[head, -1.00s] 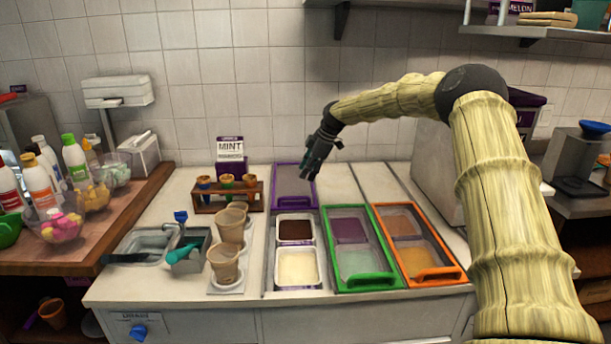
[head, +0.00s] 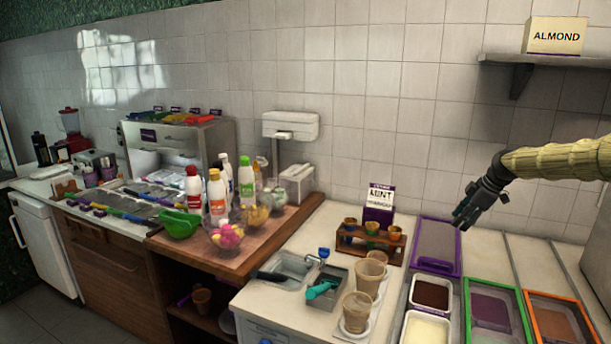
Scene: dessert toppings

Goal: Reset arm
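My gripper (head: 466,212) is at the right in the head view, at the end of my yellowish arm. It hangs in the air above the counter, near the purple-framed lid (head: 436,246). Nothing shows in its fingers, but they are small and dark, and I cannot tell how far apart they are. The arm reaches in from the right edge, where the rest of it is out of view.
Below the gripper are a brown tub (head: 430,293), a white tub (head: 425,328), a green-framed lid (head: 492,311) and an orange-framed lid (head: 556,322). Bottles (head: 217,192) stand further left.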

